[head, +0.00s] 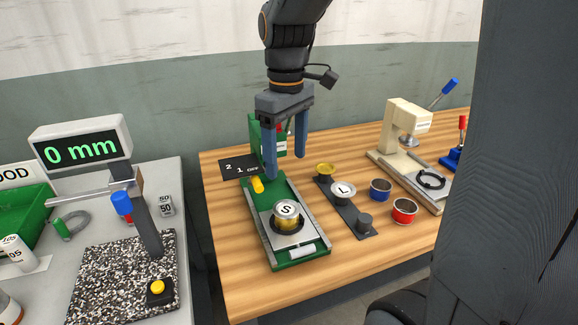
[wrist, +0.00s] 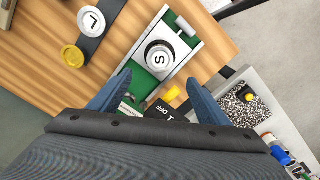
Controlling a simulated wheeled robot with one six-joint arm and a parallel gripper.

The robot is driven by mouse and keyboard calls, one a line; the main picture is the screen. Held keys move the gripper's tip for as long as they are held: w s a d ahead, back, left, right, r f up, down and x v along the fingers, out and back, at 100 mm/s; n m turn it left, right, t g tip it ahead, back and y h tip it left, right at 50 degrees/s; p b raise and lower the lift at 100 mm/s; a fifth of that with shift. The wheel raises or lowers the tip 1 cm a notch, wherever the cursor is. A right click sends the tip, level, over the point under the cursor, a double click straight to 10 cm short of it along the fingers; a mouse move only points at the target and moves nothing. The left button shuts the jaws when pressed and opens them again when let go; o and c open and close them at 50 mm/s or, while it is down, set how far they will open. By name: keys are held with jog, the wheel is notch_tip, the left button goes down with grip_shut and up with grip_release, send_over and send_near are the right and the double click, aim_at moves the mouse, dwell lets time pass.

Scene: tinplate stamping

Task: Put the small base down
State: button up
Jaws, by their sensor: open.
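A round piece marked S (head: 287,209), light on top with a gold side, sits upright on the silver plate of the green fixture (head: 252,215). It also shows in the wrist view (wrist: 160,57). I cannot tell whether the small base is this piece or a part of it. My gripper (head: 286,166) is open and points down above the back part of the fixture. Its fingers are apart and nothing is between them. They are clear of the S piece, as the wrist view (wrist: 158,82) also shows.
Right of the fixture, a dark strip (head: 354,211) bears a gold piece (head: 325,169), an L piece (head: 343,189) and a dark post. Blue (head: 380,190) and red (head: 404,211) cups stand beyond. A cream press (head: 405,135) is behind. A height gauge (head: 80,140) stands left.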

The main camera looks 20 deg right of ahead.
jog(key=s+f+m, duration=0.2)
jog(key=s+f, duration=0.1)
jog(key=f, duration=0.1)
jog(key=s+f+m, duration=0.2)
jog(key=s+f, duration=0.1)
jog(key=f, duration=0.1)
jog(key=s+f+m+t, duration=0.1)
jog(key=s+f+m, duration=0.1)
jog(key=s+f, duration=0.1)
jog(key=shift+s+f+m, duration=0.2)
jog(key=shift+f+m, duration=0.1)
jog(key=shift+f, duration=0.4)
jog(key=shift+c, duration=0.4)
